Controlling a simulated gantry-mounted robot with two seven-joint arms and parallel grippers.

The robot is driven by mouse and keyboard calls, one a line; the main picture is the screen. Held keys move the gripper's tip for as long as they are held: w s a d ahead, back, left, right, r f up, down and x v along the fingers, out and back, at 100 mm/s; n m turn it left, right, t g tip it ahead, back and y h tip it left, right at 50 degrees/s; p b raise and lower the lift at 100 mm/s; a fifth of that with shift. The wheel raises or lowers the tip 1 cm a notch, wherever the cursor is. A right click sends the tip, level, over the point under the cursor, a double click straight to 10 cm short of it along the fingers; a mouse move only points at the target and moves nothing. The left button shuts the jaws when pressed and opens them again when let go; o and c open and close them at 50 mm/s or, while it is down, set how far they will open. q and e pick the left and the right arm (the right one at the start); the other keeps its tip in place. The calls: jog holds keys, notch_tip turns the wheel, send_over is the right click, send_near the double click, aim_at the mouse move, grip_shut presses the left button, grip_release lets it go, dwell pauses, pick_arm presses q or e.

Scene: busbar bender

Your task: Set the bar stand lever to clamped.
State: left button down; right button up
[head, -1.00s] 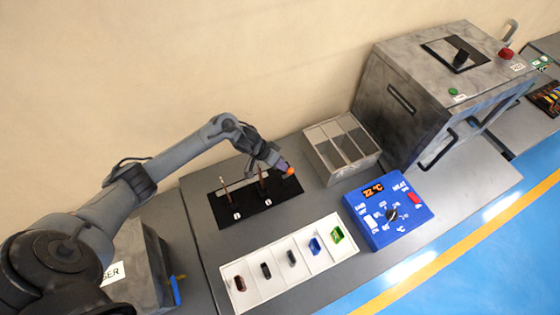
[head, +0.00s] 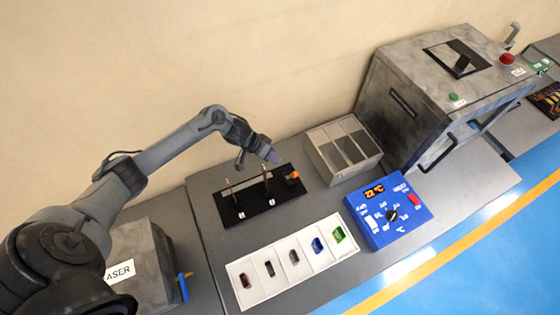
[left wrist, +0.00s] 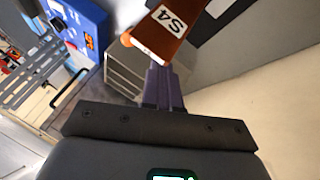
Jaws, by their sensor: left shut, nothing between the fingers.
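The bar stand (head: 232,215) is a black base in the head view, with two thin copper bars standing upright on it. Its lever has an orange knob (head: 294,175) at the right end of the base, sitting low. My left gripper (head: 275,158) is shut and empty, just behind and left of the knob, seemingly apart from it. In the left wrist view its purple fingers (left wrist: 163,90) are together, below a copper bar (left wrist: 165,28) labelled S4. A bit of orange (left wrist: 126,40) shows beside that bar. My right gripper is not in view.
A grey divided bin (head: 342,150) stands right of the stand. A white tray (head: 262,290) with several small coloured parts and a blue control panel (head: 388,212) lie in front. A large grey machine (head: 420,100) stands at the right. The wall is behind.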

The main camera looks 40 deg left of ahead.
pick_arm(q)
jog(key=d+v, duration=0.1)
jog(key=v, duration=0.6)
jog(key=shift+s, duration=0.3)
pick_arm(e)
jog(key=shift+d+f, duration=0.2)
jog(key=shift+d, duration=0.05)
pick_arm(q)
jog(key=shift+w, duration=0.1)
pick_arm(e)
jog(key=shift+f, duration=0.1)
